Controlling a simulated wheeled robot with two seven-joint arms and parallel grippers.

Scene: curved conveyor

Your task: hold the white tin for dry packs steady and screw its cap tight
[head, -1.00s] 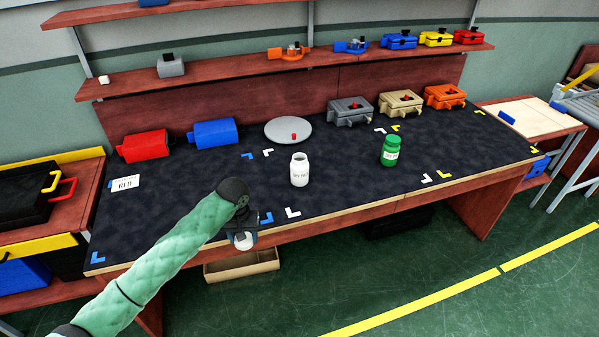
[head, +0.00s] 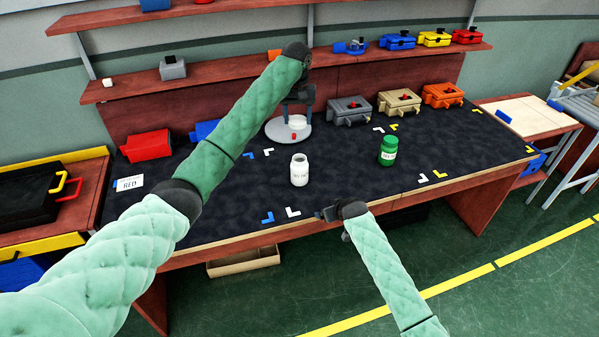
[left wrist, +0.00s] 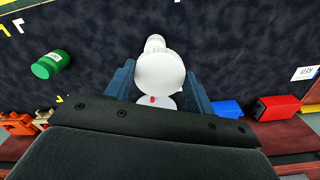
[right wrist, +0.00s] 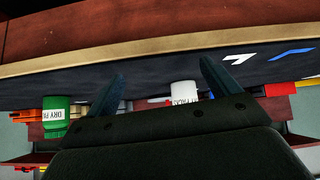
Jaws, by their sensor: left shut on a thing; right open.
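The white tin (head: 299,170) stands upright and uncapped on the dark mat, mid-table; it also shows in the left wrist view (left wrist: 155,43) and right wrist view (right wrist: 185,94). My left gripper (head: 298,110) is shut on the white cap (head: 297,121), which also shows in the left wrist view (left wrist: 160,72). It holds the cap high, behind the tin in the head view, over the grey disc. My right gripper (head: 328,213) is open and empty at the table's front edge. In its wrist view the tin appears between the fingers, but farther off.
A green tin (head: 388,151) stands right of the white one. The grey disc (head: 273,130) with a red knob lies behind. Red (head: 147,144), grey (head: 349,110), tan (head: 399,102) and orange (head: 442,95) boxes line the back. The mat around the white tin is clear.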

